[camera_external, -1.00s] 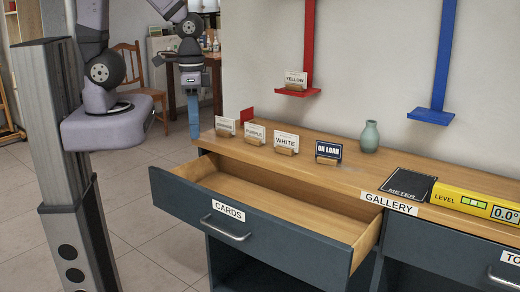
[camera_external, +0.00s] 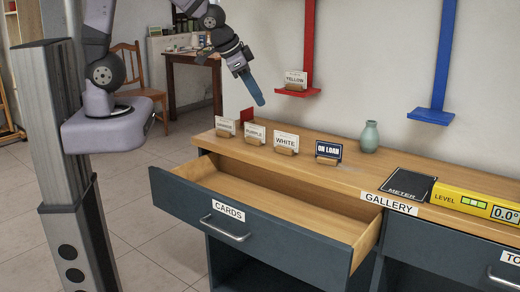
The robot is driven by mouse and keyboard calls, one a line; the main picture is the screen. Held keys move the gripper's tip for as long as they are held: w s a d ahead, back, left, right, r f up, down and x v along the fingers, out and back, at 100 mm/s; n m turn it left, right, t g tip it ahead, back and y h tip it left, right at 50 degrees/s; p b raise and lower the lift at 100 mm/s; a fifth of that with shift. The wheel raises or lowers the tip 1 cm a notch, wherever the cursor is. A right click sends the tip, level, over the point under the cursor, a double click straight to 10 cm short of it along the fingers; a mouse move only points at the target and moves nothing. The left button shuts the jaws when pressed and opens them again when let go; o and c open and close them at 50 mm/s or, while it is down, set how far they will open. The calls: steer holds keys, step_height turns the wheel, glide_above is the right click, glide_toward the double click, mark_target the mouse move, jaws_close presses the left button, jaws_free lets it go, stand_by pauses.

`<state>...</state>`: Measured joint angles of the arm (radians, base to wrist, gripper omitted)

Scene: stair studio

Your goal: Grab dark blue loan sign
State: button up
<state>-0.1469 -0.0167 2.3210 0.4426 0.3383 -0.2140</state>
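The dark blue sign reading "ON LOAN" (camera_external: 328,150) stands upright in a small wooden holder (camera_external: 327,161) on the wooden counter, right of the white cards. My gripper (camera_external: 259,98) is in the air above the counter's left back part, up and to the left of the sign and well apart from it. It points down and to the right. Its blue fingers show edge-on as one narrow shape, so I cannot tell whether they are open or shut. I see nothing held in it.
Cards in holders, including WHITE (camera_external: 286,141) and PURPLE (camera_external: 255,133), stand left of the sign. A green vase (camera_external: 369,137) is close on its right. The open CARDS drawer (camera_external: 275,205) is empty in front. A red shelf (camera_external: 298,91) and blue shelf (camera_external: 430,117) hang behind.

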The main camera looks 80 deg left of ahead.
steer(key=w+a+m+t, duration=0.1)
steer(key=w+a+t, duration=0.15)
steer(key=w, duration=0.65)
steer(key=m+t+h+b, duration=0.25)
steer(key=m+h, duration=0.35)
steer(key=h, duration=0.4)
glide_above(328, 157)
steer(key=s+a+p, duration=0.1)
steer(key=s+a, duration=0.3)
steer(key=s, duration=0.2)
steer(key=shift+t, duration=0.3)
steer(key=f, duration=1.1)
steer(key=shift+w+a, duration=0.15)
steer(key=shift+w, duration=0.1)
steer(key=shift+p+x, duration=0.3)
steer(key=shift+x, duration=0.8)
steer(key=shift+w+d, duration=0.35)
steer(key=shift+p+x, duration=0.85)
steer(key=shift+x, duration=1.25)
steer(key=shift+f, duration=0.1)
steer(key=shift+c, duration=0.4)
